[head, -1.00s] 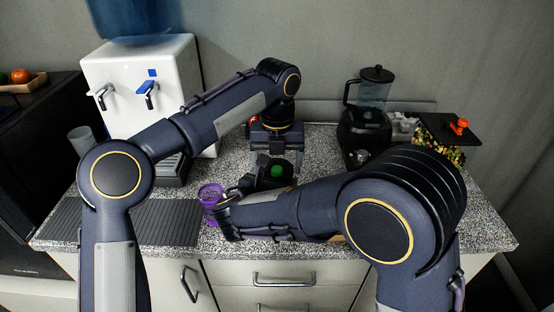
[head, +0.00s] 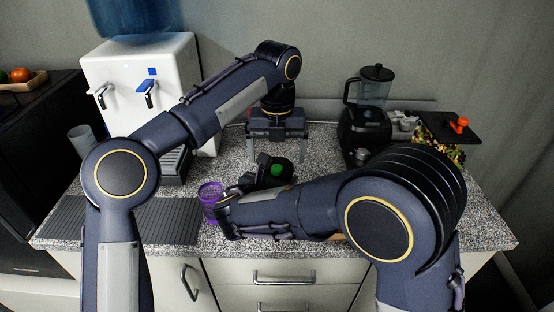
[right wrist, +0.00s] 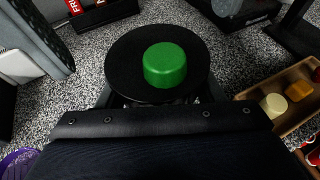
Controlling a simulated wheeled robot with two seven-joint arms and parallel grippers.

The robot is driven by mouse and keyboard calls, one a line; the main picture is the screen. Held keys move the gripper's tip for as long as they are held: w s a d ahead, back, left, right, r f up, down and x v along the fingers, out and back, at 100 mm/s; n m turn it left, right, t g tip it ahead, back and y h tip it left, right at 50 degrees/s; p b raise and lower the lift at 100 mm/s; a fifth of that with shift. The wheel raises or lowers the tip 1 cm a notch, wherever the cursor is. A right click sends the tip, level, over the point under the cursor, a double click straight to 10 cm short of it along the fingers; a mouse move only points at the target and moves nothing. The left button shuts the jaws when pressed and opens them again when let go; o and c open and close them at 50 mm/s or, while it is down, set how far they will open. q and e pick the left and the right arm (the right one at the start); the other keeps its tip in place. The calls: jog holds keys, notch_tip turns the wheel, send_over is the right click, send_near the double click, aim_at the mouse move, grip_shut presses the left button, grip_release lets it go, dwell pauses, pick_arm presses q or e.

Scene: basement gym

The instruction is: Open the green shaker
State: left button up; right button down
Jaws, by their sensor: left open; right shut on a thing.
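The green shaker shows in the right wrist view as a green cap (right wrist: 165,66) on a wide round black lid (right wrist: 128,62); its body is hidden below. In the head view, its green cap (head: 277,170) sits on the counter's middle, with my right forearm in front. My right gripper (right wrist: 160,101) is shut on the shaker under the lid, its fingers mostly hidden. My left gripper (head: 277,153) points down above and behind the cap. Its two grey fingers are wide apart and empty, clear of the cap.
A purple cup (head: 210,193) stands close to the left of my right wrist. A white water dispenser (head: 130,62) is at the back left, a black blender (head: 366,128) at the back right. A wooden tray (right wrist: 290,123) with food pieces lies right in the wrist view.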

pick_arm(q)
jog(key=shift+r, duration=0.85)
jog(key=shift+c, duration=1.4)
jog(key=shift+r, duration=1.55)
jog(key=shift+f, duration=3.9)
jog(key=c, duration=0.8)
jog(key=o, duration=1.1)
